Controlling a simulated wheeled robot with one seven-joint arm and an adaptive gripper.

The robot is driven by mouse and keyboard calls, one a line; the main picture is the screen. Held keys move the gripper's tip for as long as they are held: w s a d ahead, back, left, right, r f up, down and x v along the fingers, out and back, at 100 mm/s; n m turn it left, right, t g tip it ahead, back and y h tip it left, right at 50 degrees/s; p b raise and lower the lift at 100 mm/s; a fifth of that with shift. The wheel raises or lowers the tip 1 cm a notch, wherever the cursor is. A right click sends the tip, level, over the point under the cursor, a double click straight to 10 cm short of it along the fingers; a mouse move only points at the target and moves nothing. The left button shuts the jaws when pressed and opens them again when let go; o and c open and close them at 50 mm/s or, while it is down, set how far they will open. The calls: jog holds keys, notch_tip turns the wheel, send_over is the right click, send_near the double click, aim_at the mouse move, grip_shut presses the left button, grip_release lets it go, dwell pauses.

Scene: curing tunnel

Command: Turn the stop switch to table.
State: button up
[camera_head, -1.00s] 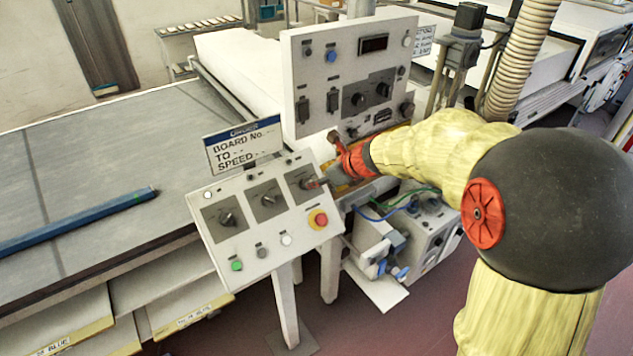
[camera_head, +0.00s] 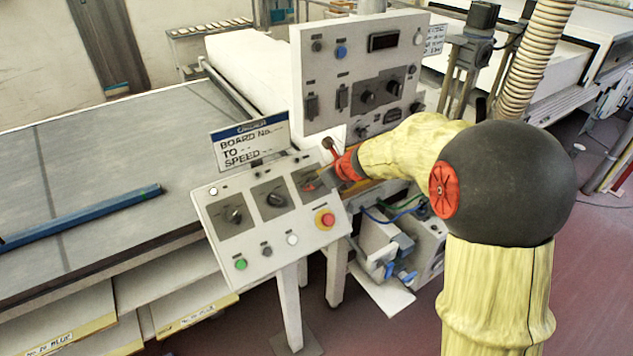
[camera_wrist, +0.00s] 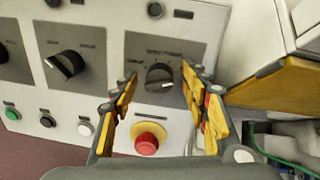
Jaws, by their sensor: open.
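The sloping control panel (camera_head: 262,215) carries three dark rotary knobs on grey plates. The rightmost knob, apparently the stop switch (camera_wrist: 160,77), has small lettering above it that I cannot read surely. Its pointer mark lies toward the lower part of the knob in the wrist view. My gripper (camera_wrist: 159,74) is open, with one yellow-padded finger on each side of this knob; I cannot tell whether they touch it. In the head view my gripper (camera_head: 318,184) reaches the panel's upper right corner and hides much of that knob.
A red stop button on a yellow ring (camera_wrist: 147,140) sits just below the knob, close to the fingers. A middle knob (camera_wrist: 64,65) and green, black and white buttons lie left. An upright panel (camera_head: 360,75) stands behind; a sign (camera_head: 250,143) stands at the rear edge.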

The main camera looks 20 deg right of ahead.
jog(key=shift+c, duration=1)
jog(key=c, duration=0.9)
jog(key=shift+c, duration=0.2)
